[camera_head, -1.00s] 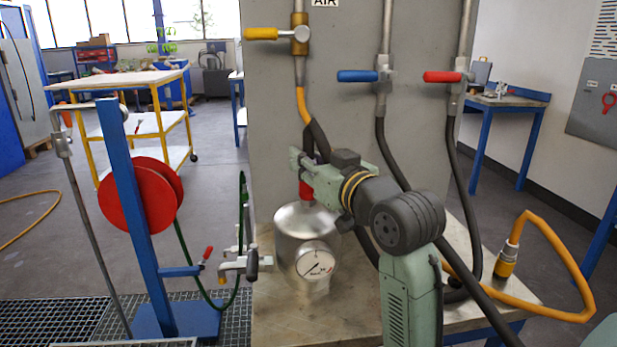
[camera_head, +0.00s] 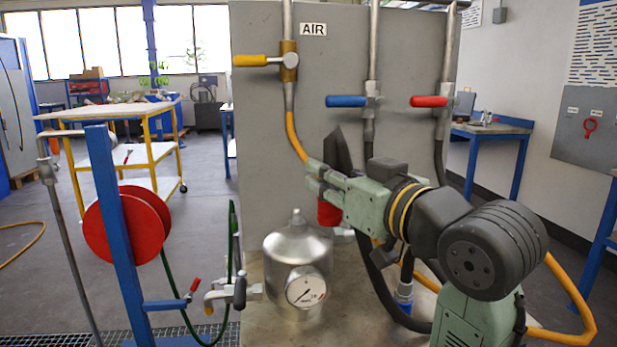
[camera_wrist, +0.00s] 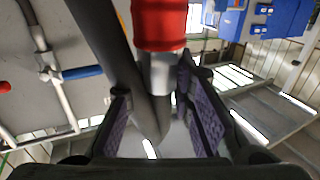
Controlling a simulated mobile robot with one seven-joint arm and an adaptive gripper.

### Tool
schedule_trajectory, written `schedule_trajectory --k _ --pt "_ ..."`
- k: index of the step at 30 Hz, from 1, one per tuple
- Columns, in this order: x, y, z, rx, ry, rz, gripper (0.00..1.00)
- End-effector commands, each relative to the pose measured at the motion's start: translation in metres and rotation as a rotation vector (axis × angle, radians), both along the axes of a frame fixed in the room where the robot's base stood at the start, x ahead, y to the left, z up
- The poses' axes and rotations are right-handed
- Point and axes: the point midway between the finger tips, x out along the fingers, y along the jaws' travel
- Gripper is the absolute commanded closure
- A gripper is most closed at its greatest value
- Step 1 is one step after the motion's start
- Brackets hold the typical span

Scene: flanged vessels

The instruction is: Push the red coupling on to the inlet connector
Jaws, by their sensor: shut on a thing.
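The red coupling (camera_head: 328,212) hangs below my gripper (camera_head: 318,178). In the wrist view, the red coupling (camera_wrist: 160,25) has a metal collar, with a black hose bending beside it between the purple finger pads. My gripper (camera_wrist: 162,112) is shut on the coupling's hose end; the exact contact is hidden. A silver vessel (camera_head: 290,252) with a round gauge stands on the bench. The coupling is above and to the right of the upright metal stub (camera_head: 296,216) on its lid, apart from it. A grey side fitting (camera_head: 344,236) also shows; I cannot tell which is the inlet connector.
A grey panel (camera_head: 270,130) behind carries yellow (camera_head: 250,60), blue (camera_head: 345,101) and red (camera_head: 428,101) valve handles with hanging hoses. A valve fitting (camera_head: 225,293) is left of the vessel. A red reel (camera_head: 128,225) on a blue post stands farther left.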

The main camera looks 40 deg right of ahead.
Motion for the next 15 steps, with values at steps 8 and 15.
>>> schedule_trajectory --k 8,15 --pt "-0.043 0.01 0.005 0.001 -0.001 -0.001 1.0" --pt "-0.018 -0.002 0.029 0.023 -0.014 -0.029 1.0"
